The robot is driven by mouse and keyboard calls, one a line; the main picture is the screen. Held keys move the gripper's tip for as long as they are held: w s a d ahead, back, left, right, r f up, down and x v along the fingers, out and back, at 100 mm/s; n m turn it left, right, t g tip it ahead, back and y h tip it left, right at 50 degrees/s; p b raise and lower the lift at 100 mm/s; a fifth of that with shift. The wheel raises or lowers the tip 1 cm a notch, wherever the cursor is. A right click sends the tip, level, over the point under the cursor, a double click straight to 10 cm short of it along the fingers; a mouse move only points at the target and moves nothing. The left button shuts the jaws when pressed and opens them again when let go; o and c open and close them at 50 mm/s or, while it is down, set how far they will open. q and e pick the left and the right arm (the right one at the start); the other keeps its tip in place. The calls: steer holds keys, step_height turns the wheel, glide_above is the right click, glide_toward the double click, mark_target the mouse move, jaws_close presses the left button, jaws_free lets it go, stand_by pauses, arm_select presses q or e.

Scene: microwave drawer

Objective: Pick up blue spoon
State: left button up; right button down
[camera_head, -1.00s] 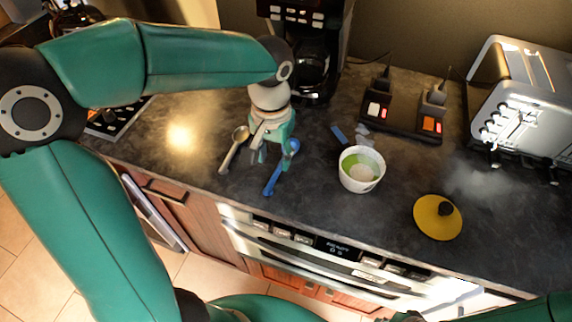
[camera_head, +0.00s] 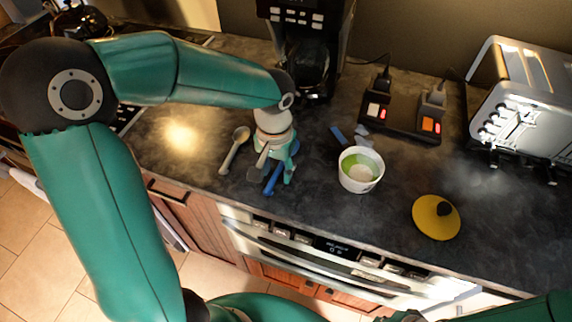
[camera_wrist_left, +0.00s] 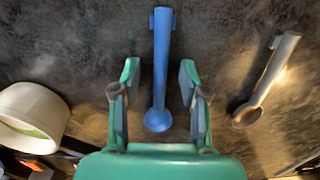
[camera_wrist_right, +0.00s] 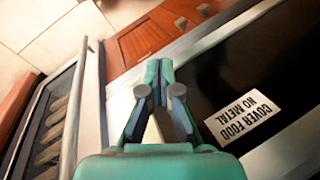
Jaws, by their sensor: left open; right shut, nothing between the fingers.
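The blue spoon (camera_head: 270,184) lies on the dark counter, partly hidden under my left gripper (camera_head: 272,177) in the head view. In the left wrist view the blue spoon (camera_wrist_left: 160,70) lies lengthwise between the two open fingers of my left gripper (camera_wrist_left: 159,85), with its bowl nearer the palm and its handle pointing away. The fingers are apart from it on both sides. My right gripper (camera_wrist_right: 158,75) is shut and empty in the right wrist view, over a dark oven or microwave front with a white label.
A grey spoon (camera_head: 233,150) lies to the left of the blue one. A white bowl (camera_head: 361,170) with green inside stands to the right. A yellow lid (camera_head: 437,217), a toaster (camera_head: 520,100) and a coffee maker (camera_head: 305,50) are around. The counter's front edge is close.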

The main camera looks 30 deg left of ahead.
arm_select(q)
steer(key=shift+f, duration=0.1)
jaws_close()
stand_by(0.4)
